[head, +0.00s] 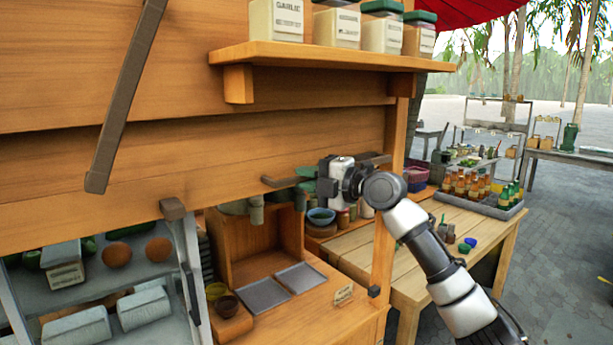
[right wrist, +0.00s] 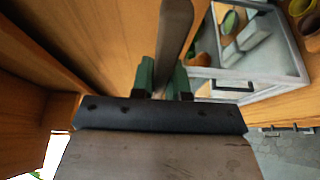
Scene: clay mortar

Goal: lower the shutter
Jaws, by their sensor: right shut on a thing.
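The shutter (head: 190,145) is a broad wooden plank panel across the left and middle of the head view; it also shows in the right wrist view (right wrist: 95,45). A brown bar handle (head: 273,182) runs along its lower part. My right gripper (head: 305,183) is shut on this handle, near its middle. In the right wrist view the green fingers (right wrist: 163,82) sit on both sides of the bar (right wrist: 176,30). The gripper body hides part of the handle. My left gripper is not in view.
A wooden shelf (head: 330,58) with several spice jars juts out above the handle. A dark slanted bar (head: 125,95) hangs at upper left. Below the shutter are a glass-sided display case (head: 180,250) and a counter (head: 325,315). A wooden table (head: 440,225) with bottles stands to the right.

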